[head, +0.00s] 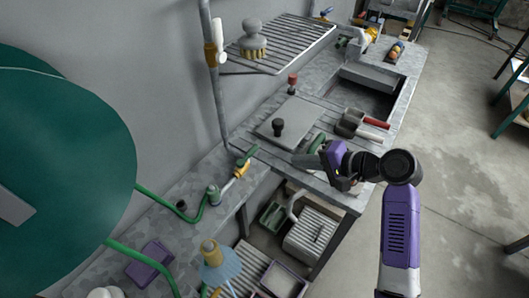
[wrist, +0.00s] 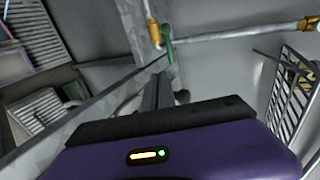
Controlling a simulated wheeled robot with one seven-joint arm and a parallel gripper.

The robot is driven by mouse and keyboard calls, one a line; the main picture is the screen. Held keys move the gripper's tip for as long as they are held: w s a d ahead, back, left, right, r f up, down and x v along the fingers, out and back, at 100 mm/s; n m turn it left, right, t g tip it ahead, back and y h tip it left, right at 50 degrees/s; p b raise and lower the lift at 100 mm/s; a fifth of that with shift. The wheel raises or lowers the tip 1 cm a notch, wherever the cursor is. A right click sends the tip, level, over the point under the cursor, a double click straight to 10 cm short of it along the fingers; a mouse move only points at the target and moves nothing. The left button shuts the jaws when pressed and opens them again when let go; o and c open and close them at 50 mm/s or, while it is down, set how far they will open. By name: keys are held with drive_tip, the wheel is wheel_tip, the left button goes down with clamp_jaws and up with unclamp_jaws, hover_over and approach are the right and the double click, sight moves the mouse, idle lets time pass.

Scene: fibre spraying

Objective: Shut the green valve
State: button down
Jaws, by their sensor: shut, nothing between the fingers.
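The green valve has a green lever (head: 247,158) on a yellow body (head: 240,171), at the bench edge nearest the wall pipe in the head view. In the wrist view the green lever (wrist: 169,47) and its brass-yellow body (wrist: 154,33) are at top centre, beyond my fingertips. The lever lies roughly along the body's line. My gripper (head: 298,159) is right of the valve in the head view, above the bench, apart from the lever. Its dark fingers (wrist: 158,82) are shut and empty, pointing toward the valve in the wrist view.
A grey wall pipe (head: 220,98) rises behind the valve. A grey plate with a black knob (head: 278,127) lies on the bench beyond. A wire shelf with a brush (head: 253,45) is above. A large green disc (head: 60,170) fills the left. Bins (head: 312,235) stand beneath.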

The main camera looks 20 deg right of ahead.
sight(248, 155)
drive_tip(key=x, duration=0.3)
drive_tip(key=p+x, duration=0.1)
drive_tip(key=x, duration=0.3)
drive_tip(key=r+x, duration=0.1)
drive_tip(key=x, duration=0.3)
drive_tip(key=shift+w+a+p, duration=0.25)
drive_tip(key=shift+w+p, duration=0.05)
drive_tip(key=shift+w, duration=0.1)
drive_tip(key=shift+w+a+f, duration=0.1)
drive_tip(key=shift+w+a, duration=0.25)
drive_tip(key=shift+w, duration=0.25)
drive_tip(key=shift+w, duration=0.1)
